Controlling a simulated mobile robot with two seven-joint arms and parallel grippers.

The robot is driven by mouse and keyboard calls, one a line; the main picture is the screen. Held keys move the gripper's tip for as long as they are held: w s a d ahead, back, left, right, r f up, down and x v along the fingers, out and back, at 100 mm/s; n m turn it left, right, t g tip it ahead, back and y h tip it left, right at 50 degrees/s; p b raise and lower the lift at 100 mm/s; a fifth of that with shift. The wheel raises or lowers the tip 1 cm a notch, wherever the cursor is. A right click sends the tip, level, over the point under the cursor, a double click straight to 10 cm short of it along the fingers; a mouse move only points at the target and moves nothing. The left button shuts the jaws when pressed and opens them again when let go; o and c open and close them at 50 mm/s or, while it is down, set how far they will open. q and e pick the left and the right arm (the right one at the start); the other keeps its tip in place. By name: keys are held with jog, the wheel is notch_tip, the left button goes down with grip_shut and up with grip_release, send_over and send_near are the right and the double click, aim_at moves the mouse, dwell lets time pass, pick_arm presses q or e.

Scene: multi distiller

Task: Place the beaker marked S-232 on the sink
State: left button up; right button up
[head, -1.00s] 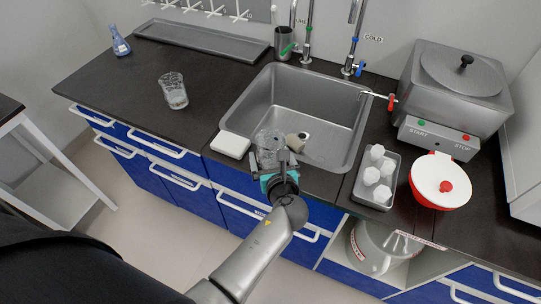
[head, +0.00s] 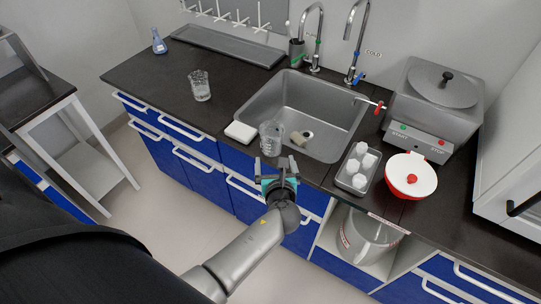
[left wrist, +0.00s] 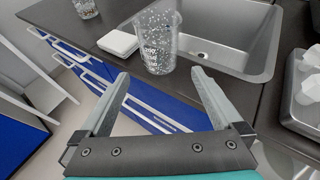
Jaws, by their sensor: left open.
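A clear glass beaker (head: 271,138) stands upright at the front left rim of the sink (head: 313,93). In the left wrist view, this beaker (left wrist: 157,42) has white print that I cannot read surely. My left gripper (head: 276,163) is open and empty, just in front of the beaker and apart from it. In the left wrist view, the open fingers (left wrist: 161,74) point toward the beaker with a gap before it. A second beaker (head: 200,87) stands on the dark counter left of the sink; its marking is not legible. My right gripper is not in view.
A white block (head: 240,131) lies left of the near beaker. Right of the sink are a grey tray with white pieces (head: 357,182), a red-and-white lidded bowl (head: 411,175) and a metal distiller (head: 433,105).

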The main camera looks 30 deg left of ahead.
pick_arm(q)
jog(key=s+d+f+n+g+h, duration=0.25)
jog(key=s+f+n, duration=0.25)
jog(key=s+f, duration=0.45)
jog(key=s+d+f+n+g+h, duration=0.1)
jog(key=s+f+n+g+h, duration=0.15)
jog(key=s+f+n, duration=0.65)
jog(key=s+f+n+g, duration=0.1)
jog(key=s+f+n, duration=0.3)
jog(key=s, duration=0.3)
jog(key=s+f+n+g+h, duration=0.1)
jog(key=s+f+n, duration=0.3)
jog(key=s, duration=0.4)
jog(key=s+f+n+g+h, duration=0.1)
jog(key=s+f+n+g, duration=0.2)
jog(key=s, duration=0.4)
jog(key=shift+s+d+f+n, duration=0.2)
jog(key=shift+d+f+n, duration=0.2)
jog(key=shift+n, duration=0.5)
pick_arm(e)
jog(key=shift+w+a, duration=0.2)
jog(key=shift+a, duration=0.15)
pick_arm(q)
notch_tip(320, 180, down, 10)
jog(key=b, duration=1)
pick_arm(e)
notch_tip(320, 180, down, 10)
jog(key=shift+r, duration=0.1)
